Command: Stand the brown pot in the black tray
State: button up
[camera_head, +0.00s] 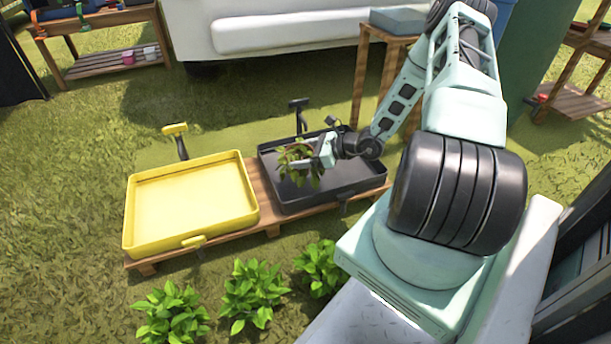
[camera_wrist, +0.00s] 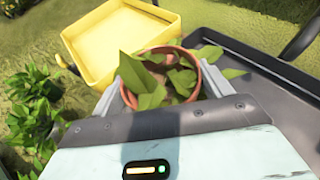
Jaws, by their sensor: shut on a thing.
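The brown pot (camera_wrist: 205,88) is round, with a green leafy plant in it; the wrist view shows it between the two fingers of my gripper (camera_wrist: 160,95). My gripper is shut on the pot. In the head view the plant's leaves (camera_head: 298,163) cover most of the pot, and my gripper (camera_head: 318,155) reaches it from the right. The pot is over the black tray (camera_head: 350,188), toward its left part. I cannot tell whether the pot's base touches the tray floor. The black tray also shows in the wrist view (camera_wrist: 285,110).
An empty yellow tray (camera_head: 190,195) sits left of the black tray on a low wooden pallet (camera_head: 268,207). Several leafy plants (camera_head: 252,292) stand on the grass in front. A wooden table (camera_head: 392,40) is behind the black tray.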

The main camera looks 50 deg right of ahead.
notch_tip(320, 180, down, 6)
jog(key=b, duration=0.3)
jog(key=shift+b, duration=0.3)
jog(key=shift+r, duration=0.2)
jog(key=shift+f, duration=0.1)
jog(key=o, duration=1.2)
jog(key=shift+f, duration=0.1)
